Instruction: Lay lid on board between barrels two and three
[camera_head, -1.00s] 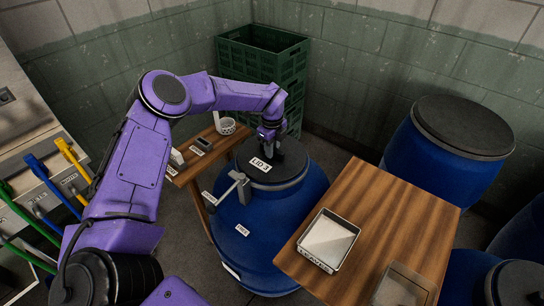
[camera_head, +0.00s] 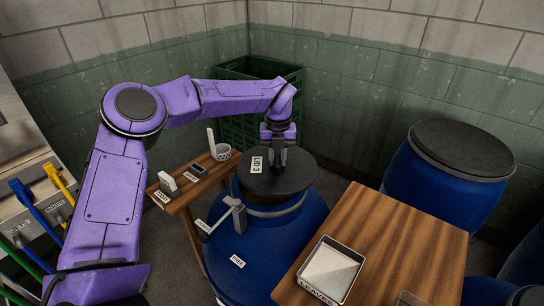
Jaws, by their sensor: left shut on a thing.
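The round dark lid (camera_head: 296,179), with a white "LID 3" label, is at the mouth of the near blue barrel (camera_head: 270,256). My left gripper (camera_head: 279,160) comes down from above and is shut on the lid's handle, which is mostly hidden by the fingers. I cannot tell whether the lid rests on the barrel or is slightly raised. A grey clamp ring with a lever (camera_head: 238,214) sits around the barrel's top below the lid. A wooden board (camera_head: 398,226) lies to the right, between this barrel and another lidded blue barrel (camera_head: 440,190). My right gripper is out of view.
A white-filled tray (camera_head: 330,272) stands on the board's near left part; the board's far part is bare. A narrow wooden shelf (camera_head: 185,200) at left holds a cup (camera_head: 221,152) and small items. Green crates (camera_head: 240,125) stand behind the lid.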

